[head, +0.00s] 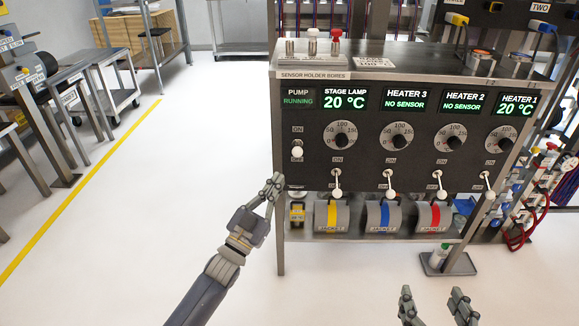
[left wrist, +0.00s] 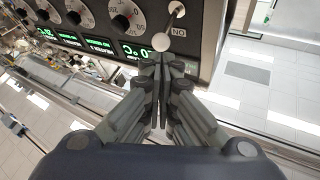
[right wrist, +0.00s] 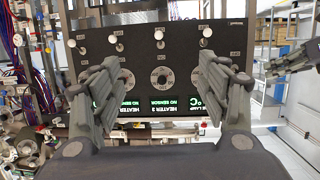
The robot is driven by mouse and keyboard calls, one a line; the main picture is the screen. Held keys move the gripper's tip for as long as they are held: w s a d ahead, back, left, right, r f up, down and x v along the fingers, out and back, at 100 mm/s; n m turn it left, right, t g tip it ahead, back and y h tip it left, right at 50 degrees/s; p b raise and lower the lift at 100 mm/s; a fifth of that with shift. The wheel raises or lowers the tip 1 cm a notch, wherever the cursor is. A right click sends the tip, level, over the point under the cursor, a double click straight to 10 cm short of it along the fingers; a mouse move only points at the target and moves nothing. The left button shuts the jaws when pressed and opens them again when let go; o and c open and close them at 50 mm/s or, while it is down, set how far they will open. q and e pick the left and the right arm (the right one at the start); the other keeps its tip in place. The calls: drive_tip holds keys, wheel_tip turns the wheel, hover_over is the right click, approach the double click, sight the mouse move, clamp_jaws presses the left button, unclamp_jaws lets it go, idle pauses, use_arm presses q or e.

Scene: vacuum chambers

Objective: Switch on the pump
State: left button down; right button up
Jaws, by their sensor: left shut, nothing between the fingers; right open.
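The black control panel (head: 400,155) carries the pump display (head: 298,97), which reads RUNNING in green. Below it the pump switch (head: 297,152) shows its white knob near the upper ON label. In the left wrist view, turned over, the switch knob (left wrist: 161,42) lies beside the ON label, just beyond my left fingertips; contact cannot be told. My left gripper (head: 274,185) is shut and empty, just below and left of the switch. My right gripper (head: 433,297) is open and empty, low in front of the panel; its spread fingers also show in the right wrist view (right wrist: 163,75).
The stage lamp switch (head: 337,190) and the heater switches point down. A sensor holder (head: 313,48) stands on top. The floor left of the panel is clear.

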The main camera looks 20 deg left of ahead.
sight(296, 152)
use_arm(q)
drive_tip(key=b+x, duration=0.1)
drive_tip(key=x, duration=0.5)
drive_tip(key=shift+w+d+r, duration=0.15)
drive_tip(key=shift+w, duration=0.25)
use_arm(e)
wheel_tip(296, 152, up, 7)
drive_tip(key=w+a+t+y, duration=0.1)
drive_tip(key=t, duration=0.3)
drive_tip(key=shift+a+y, duration=0.2)
drive_tip(key=shift+y, duration=0.1)
drive_tip(key=shift+w+f, duration=0.1)
